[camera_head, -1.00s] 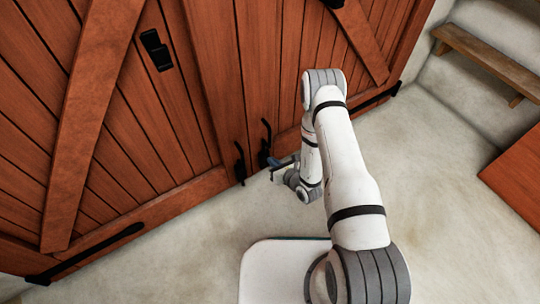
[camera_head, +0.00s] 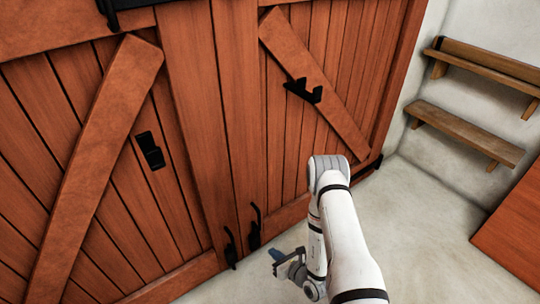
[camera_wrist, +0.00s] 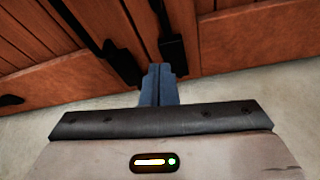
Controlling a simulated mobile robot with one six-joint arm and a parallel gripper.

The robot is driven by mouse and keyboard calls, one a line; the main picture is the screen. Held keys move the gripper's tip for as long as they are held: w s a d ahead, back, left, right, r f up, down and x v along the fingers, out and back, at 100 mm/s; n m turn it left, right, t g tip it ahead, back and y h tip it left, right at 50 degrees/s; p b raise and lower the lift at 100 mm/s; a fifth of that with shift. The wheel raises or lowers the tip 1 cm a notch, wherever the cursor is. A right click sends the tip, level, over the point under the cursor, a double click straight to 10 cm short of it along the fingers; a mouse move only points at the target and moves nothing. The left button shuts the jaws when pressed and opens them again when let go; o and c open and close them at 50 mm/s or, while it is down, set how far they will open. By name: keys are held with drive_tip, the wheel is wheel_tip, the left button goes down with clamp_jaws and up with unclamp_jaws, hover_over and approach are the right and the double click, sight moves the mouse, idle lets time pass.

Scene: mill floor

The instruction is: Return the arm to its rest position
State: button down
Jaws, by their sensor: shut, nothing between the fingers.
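My gripper (camera_head: 276,262) shows low in the head view, close to the foot of the wooden doors. In the wrist view its fingers (camera_wrist: 158,84) are together with nothing between them. My white arm is bent, with its elbow raised in front of the right door and its forearm hanging down. Two black handles stand near the door seam, one on the left door (camera_head: 230,247) and one on the right door (camera_head: 255,227). In the head view the gripper is just right of and below them. In the wrist view the black fittings are just beyond the fingertips; I cannot tell whether they touch.
The red-brown doors (camera_head: 235,110) fill the left and middle. A black bracket (camera_head: 304,91) and a black latch piece (camera_head: 150,150) are fixed on them. Wooden shelves (camera_head: 468,133) hang on the right wall. A red-brown panel (camera_head: 515,238) stands at right. Pale floor (camera_head: 425,215) between is clear.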

drive_tip(key=shift+r, duration=0.1)
drive_tip(key=a+r+n+g+y+p, duration=0.3)
drive_tip(key=a+r+n+p, duration=0.15)
drive_tip(key=r, duration=1.15)
drive_tip(key=a+r+n+g+y+p, duration=0.35)
drive_tip(key=r+n+p, duration=0.2)
drive_tip(key=r, duration=1.05)
drive_tip(key=s+r+n+g+p, duration=0.2)
drive_tip(key=r+n+g, duration=0.1)
drive_tip(key=r, duration=0.3)
drive_tip(key=s+r+n+g+p, duration=0.2)
drive_tip(key=s+r+n+p, duration=0.1)
drive_tip(key=r, duration=0.4)
drive_tip(key=s+d+r+n+g+h+p, duration=0.1)
drive_tip(key=s+d+r+n+h+p, duration=0.25)
drive_tip(key=r, duration=0.45)
drive_tip(key=s+d+r+n+g+h+p, duration=0.25)
drive_tip(key=s+r+n+p, duration=0.2)
drive_tip(key=r, duration=0.25)
drive_tip(key=s+d+r+n+t+h+p, duration=0.2)
drive_tip(key=d+r+n+t+h+p, duration=0.1)
drive_tip(key=d+r, duration=0.3)
drive_tip(key=s+d+r+n+t+h+p, duration=0.2)
drive_tip(key=d+r+h+p, duration=0.3)
drive_tip(key=r, duration=0.6)
drive_tip(key=shift+s+d+r+n+t+h+p, duration=0.25)
drive_tip(key=shift+s+d+n+t+h+p, duration=0.25)
drive_tip(key=shift+d+n+t, duration=0.45)
